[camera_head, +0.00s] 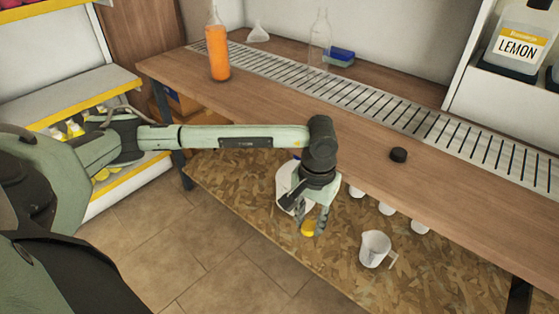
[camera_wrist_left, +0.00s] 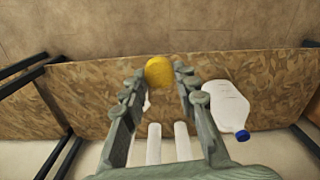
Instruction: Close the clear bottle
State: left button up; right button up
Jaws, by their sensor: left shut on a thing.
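The clear bottle (camera_head: 320,40) stands upright on the wooden counter's metal grate, near the back wall. Its top looks open, with no cap visible on it. My left gripper (camera_head: 310,221) is in front of the counter, above the lower chipboard shelf, well away from the bottle. It is shut on a yellow cap (camera_head: 308,229), which shows between the fingertips in the left wrist view (camera_wrist_left: 158,71). A black cap (camera_head: 398,155) lies on the counter's right part. My right gripper is not in view.
An orange-filled bottle (camera_head: 217,50), a funnel (camera_head: 258,33) and a blue box (camera_head: 340,57) are on the counter. A white jug with a blue cap (camera_wrist_left: 226,107) and a measuring cup (camera_head: 375,248) are below. The counter's front middle is clear.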

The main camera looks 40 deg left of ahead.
aim_at(215, 30)
jog(key=j, duration=1.85)
jog(key=j+z, duration=0.15)
jog(key=j, duration=1.75)
